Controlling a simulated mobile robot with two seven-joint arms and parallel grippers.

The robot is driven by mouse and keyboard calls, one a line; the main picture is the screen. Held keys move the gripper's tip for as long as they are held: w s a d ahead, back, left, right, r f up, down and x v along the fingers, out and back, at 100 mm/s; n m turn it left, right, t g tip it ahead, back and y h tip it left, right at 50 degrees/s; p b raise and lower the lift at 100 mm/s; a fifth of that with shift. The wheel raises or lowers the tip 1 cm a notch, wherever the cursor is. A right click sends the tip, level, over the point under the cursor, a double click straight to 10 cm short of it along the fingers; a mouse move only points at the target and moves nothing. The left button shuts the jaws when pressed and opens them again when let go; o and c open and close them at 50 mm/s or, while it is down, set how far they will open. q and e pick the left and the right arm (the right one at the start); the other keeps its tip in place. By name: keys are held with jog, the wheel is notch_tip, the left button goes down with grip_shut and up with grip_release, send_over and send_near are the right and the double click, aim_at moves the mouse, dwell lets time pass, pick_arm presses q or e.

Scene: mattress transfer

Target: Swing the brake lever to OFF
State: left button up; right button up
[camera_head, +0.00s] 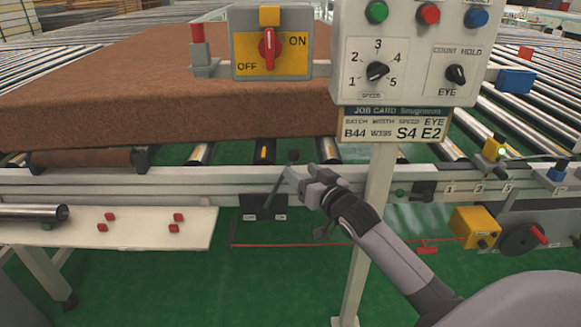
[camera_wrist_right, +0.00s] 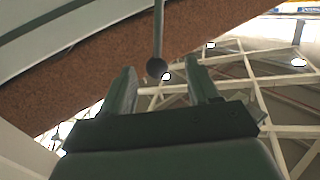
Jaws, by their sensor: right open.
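The brake lever (camera_head: 276,184) is a thin dark rod with a round black knob. In the head view it rises from a black plate (camera_head: 263,206) on the rail and leans up to the right. The plate has two small pale labels, too small to read. My right gripper (camera_head: 291,182) is open, just right of the lever's upper part. In the right wrist view the rod and knob (camera_wrist_right: 156,67) appear between the two spread fingers (camera_wrist_right: 163,80), near their tips. I cannot tell whether a finger touches it. My left gripper is not in view.
A control panel (camera_head: 395,20) on a white post (camera_head: 373,215) stands close to my right forearm. A red ON/OFF rotary switch (camera_head: 268,48) is above the lever. A brown mattress (camera_head: 130,85) lies on rollers behind. A white shelf (camera_head: 135,238) with red pieces is at left.

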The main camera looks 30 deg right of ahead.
aim_at(290, 151)
jog(key=shift+w+d+r, duration=0.55)
jog(key=shift+w+r, duration=0.1)
jog(key=shift+r, duration=0.1)
jog(key=shift+w+r, duration=0.1)
jog(key=shift+w, duration=0.2)
jog(key=shift+w+d+b, duration=0.2)
jog(key=shift+w+b, duration=0.4)
jog(key=shift+w, duration=2.55)
grip_shut()
